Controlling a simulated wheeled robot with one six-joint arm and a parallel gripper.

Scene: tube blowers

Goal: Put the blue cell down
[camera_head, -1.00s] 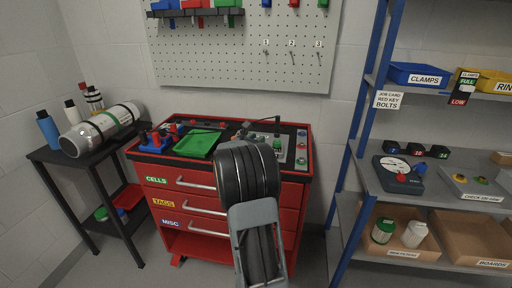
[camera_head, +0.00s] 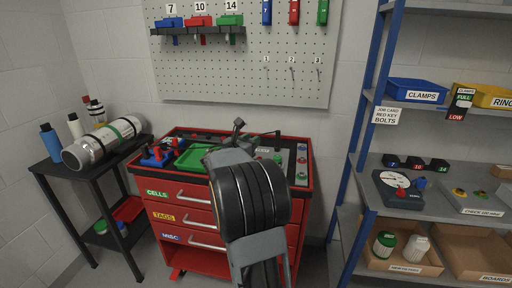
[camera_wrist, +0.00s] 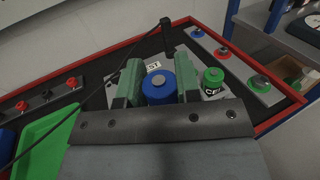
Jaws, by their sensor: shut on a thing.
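The blue cell (camera_wrist: 158,88) is between the two green fingers of my gripper (camera_wrist: 160,72) in the wrist view. The gripper is shut on it. The cell is seen from its end, over a pale plate with lettering ending in "ST" (camera_wrist: 153,66) on the cabinet top; whether it touches the plate is hidden. A green cell (camera_wrist: 213,78) stands just right of the fingers. In the head view my arm hides the blue cell.
A green tray (camera_wrist: 40,140) lies left on the red cabinet's top, with red-knobbed pieces (camera_wrist: 71,83) behind it. A strip with red and blue buttons (camera_wrist: 223,53) lies at the right. Shelves (camera_head: 440,100) stand right.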

